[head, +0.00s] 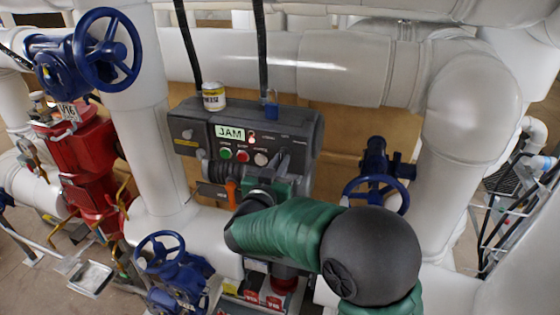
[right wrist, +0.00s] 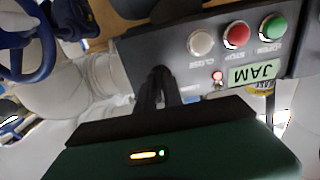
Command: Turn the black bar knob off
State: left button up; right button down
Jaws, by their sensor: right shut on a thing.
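The dark grey control box (head: 245,125) stands in the middle of the head view, with its sloped front panel facing me. My right gripper (head: 283,163) reaches up to the panel's right part, just right of the white button. In the right wrist view its two dark fingers (right wrist: 158,80) are close together against the panel. They are shut on the black bar knob, which the fingers mostly hide, so I cannot tell which way its bar points. My left gripper is not in view.
A green button (head: 225,153), red button (head: 242,156) and white button (head: 261,159) sit left of my gripper, below a JAM label (head: 230,133). A jar (head: 213,96) stands on the box. An orange lever (head: 231,190) and blue valve wheels (head: 107,49) are around; pipes crowd both sides.

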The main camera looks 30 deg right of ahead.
jog(key=shift+f, duration=0.3)
jog(key=c, duration=1.6)
grip_release()
jog(key=shift+a+r, duration=0.1)
jog(key=shift+o, duration=0.6)
jog(key=shift+s+a+r, duration=0.1)
jog(key=shift+r, duration=0.1)
jog(key=b+v, duration=0.6)
jog(key=v, duration=1.1)
jog(key=shift+f, duration=0.1)
